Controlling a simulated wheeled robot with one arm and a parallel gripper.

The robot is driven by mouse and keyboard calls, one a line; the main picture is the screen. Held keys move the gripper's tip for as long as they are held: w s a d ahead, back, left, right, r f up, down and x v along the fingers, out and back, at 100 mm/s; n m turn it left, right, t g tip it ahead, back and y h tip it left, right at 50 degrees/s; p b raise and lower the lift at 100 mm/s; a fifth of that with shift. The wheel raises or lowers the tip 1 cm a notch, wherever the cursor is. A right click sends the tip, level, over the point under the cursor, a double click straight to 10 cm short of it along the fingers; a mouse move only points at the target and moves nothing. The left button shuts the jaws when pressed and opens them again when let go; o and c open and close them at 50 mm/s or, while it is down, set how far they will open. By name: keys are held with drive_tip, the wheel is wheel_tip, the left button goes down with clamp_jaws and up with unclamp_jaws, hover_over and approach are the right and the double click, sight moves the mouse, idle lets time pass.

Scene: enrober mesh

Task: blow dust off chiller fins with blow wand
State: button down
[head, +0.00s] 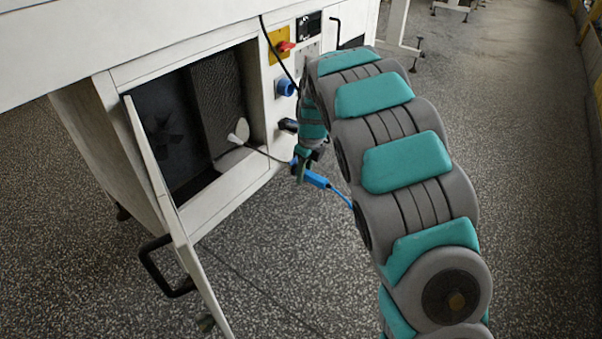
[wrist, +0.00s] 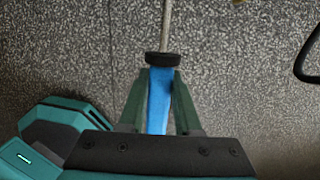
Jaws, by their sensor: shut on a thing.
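My gripper (head: 303,170) is shut on the blue handle of the blow wand (head: 316,179). In the wrist view my gripper's fingers (wrist: 160,90) close on both sides of the blue handle of the wand (wrist: 158,103), below a black collar and a metal tube. In the head view the thin tube runs left to a pale cone-shaped tip at the cabinet opening, in front of the fins. The dark chiller fins (head: 217,98) stand inside on the right. A pale patch shows low by them; I cannot tell if it is dust. Whether the tip touches the fins is unclear.
The white cabinet (head: 222,203) has its door (head: 170,205) swung open toward the front left, with a black handle (head: 165,270). A dark fan (head: 163,135) sits inside left. A red switch (head: 286,46) and blue socket (head: 285,88) are right of the opening. Speckled floor is clear nearby.

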drive_tip(key=shift+w+d+p, duration=0.55)
drive_tip(key=shift+w+d, duration=0.1)
drive_tip(key=shift+w, duration=0.2)
drive_tip(key=shift+w+d+p, duration=0.55)
drive_tip(key=shift+w+d, duration=0.1)
drive_tip(key=shift+w, duration=0.15)
